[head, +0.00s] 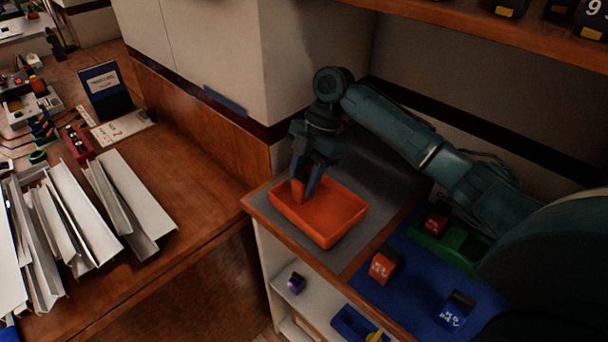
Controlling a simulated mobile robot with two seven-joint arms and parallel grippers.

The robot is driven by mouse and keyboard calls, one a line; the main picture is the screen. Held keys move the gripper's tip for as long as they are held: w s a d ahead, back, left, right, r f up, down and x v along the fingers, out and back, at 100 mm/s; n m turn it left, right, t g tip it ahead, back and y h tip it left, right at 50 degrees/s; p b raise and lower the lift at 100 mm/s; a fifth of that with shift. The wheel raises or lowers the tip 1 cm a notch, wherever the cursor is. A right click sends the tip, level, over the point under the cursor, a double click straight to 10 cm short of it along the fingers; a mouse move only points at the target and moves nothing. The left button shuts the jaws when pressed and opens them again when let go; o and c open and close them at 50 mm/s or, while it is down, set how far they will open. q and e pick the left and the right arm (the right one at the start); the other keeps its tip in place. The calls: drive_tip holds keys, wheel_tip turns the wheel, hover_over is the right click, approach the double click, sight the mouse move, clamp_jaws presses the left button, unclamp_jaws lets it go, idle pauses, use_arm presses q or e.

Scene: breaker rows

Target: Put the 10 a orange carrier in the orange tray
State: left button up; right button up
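My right gripper (307,183) reaches down over the orange tray (337,228) on the grey top. It is shut on an orange carrier (298,189), which hangs at the tray's back left corner. The label on this carrier cannot be read, and I cannot tell whether it touches the tray floor. The rest of the tray looks empty. Another orange carrier (383,265) with white marks stands on the blue mat to the right; its rating is too small to read. My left gripper is not in view.
A blue carrier (455,311) stands on the blue mat (413,296). A red carrier (437,218) is in a green tray (455,243), partly behind my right arm. A purple piece (296,283) is on the lower shelf. White metal channels (130,205) lie on the left bench.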

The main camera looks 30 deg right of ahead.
drive_tip(key=shift+o, duration=1.3)
drive_tip(key=v, duration=0.7)
drive_tip(key=shift+r, duration=0.35)
drive_tip(key=shift+w, duration=0.1)
